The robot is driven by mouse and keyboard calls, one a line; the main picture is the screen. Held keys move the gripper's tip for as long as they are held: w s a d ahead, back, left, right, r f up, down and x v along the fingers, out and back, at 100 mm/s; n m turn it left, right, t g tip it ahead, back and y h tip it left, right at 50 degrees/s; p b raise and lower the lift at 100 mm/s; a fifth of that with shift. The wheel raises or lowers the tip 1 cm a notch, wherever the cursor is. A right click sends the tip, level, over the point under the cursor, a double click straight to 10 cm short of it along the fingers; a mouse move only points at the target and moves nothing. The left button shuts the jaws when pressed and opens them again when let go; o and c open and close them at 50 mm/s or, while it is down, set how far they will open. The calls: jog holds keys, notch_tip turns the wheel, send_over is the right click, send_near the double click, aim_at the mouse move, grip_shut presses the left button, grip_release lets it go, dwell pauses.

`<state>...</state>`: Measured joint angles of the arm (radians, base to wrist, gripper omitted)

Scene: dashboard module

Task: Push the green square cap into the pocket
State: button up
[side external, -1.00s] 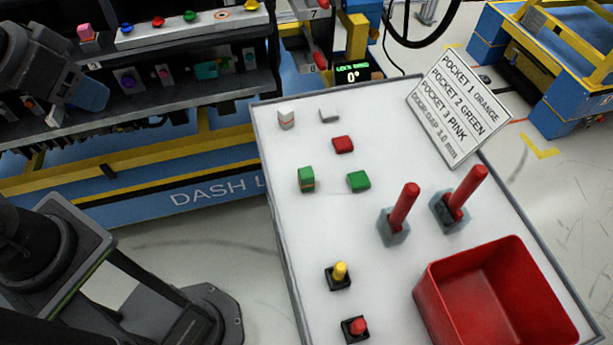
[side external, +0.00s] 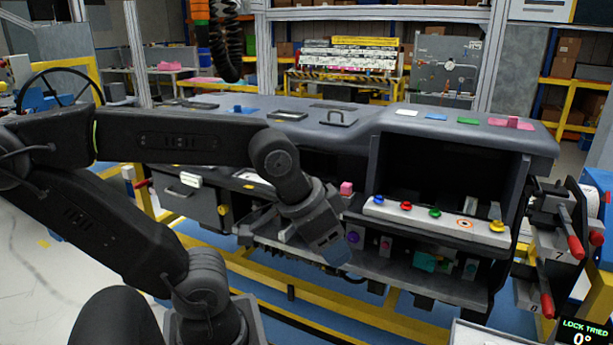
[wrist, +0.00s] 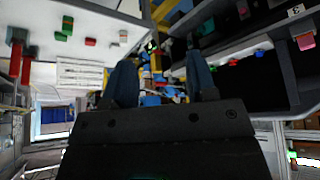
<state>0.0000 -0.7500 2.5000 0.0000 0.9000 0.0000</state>
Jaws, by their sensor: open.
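Two small green blocks, an upper one (wrist: 68,20) and a lower one (wrist: 60,36), sit on the white table top at the upper left of the wrist view; I cannot tell which is the square cap. My gripper (wrist: 161,82) is open, with two blue-grey fingers apart and nothing seen between them. In the side view my gripper (side external: 338,252) hangs in front of the dashboard module (side external: 340,125), left of its lower shelf. A flat green patch (side external: 468,121) lies on the module's top. I cannot tell which recess is the pocket.
Red-handled levers (side external: 570,235) are at the far right. A red block (wrist: 91,42) is also on the table.

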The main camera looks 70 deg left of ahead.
jog(key=shift+o, duration=0.5)
jog(key=w+d+m+g+y, duration=0.1)
jog(key=w+d+m+g, duration=0.2)
jog(key=w+d+m, duration=0.85)
jog(key=d+f+m+y, duration=0.1)
jog(key=d+f+m, duration=0.3)
jog(key=d+m, duration=0.45)
jog(key=d+f+m+y, duration=0.1)
jog(key=d+f+m, duration=0.3)
jog(key=d+m, duration=0.45)
jog(key=shift+n+t, duration=0.3)
jog(key=shift+n, duration=0.45)
jog(key=x, duration=0.9)
jog(key=d+x, duration=0.1)
jog(key=x, duration=0.3)
jog(key=shift+f, duration=0.35)
